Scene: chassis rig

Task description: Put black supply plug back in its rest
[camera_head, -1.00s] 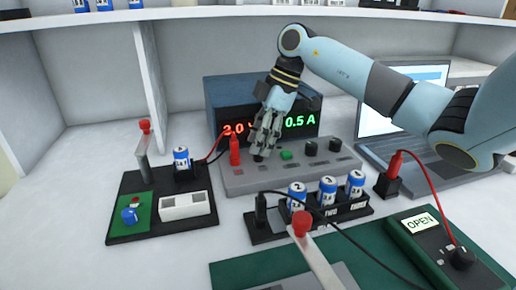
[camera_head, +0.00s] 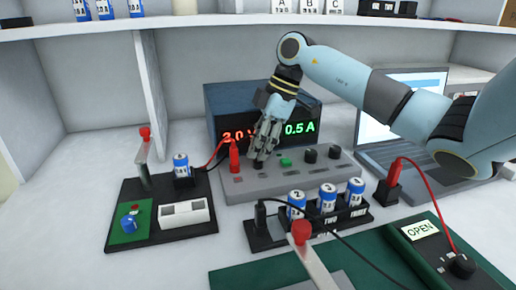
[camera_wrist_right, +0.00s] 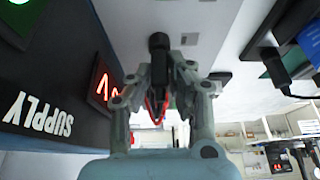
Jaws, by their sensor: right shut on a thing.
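My right gripper (camera_head: 264,150) reaches down to the front panel of the power supply (camera_head: 237,187). In the wrist view, its fingers (camera_wrist_right: 160,85) are closed around a black plug-like piece (camera_wrist_right: 158,42), whose end is at the grey panel. I cannot tell whether it is seated or just clear of the panel. Another black plug (camera_head: 261,212), with a black cable, stands at the left end of the battery holder (camera_head: 262,236); it also shows in the wrist view (camera_wrist_right: 272,65). I cannot tell which part is the supply plug's rest. My left gripper is out of view.
A red plug (camera_head: 234,158) stands on the panel left of my gripper. Another red plug (camera_head: 393,172) stands in a black block at right. Red-knobbed levers (camera_head: 145,134) (camera_head: 301,230), a laptop (camera_head: 368,152) and a meter (camera_head: 427,234) surround the supply.

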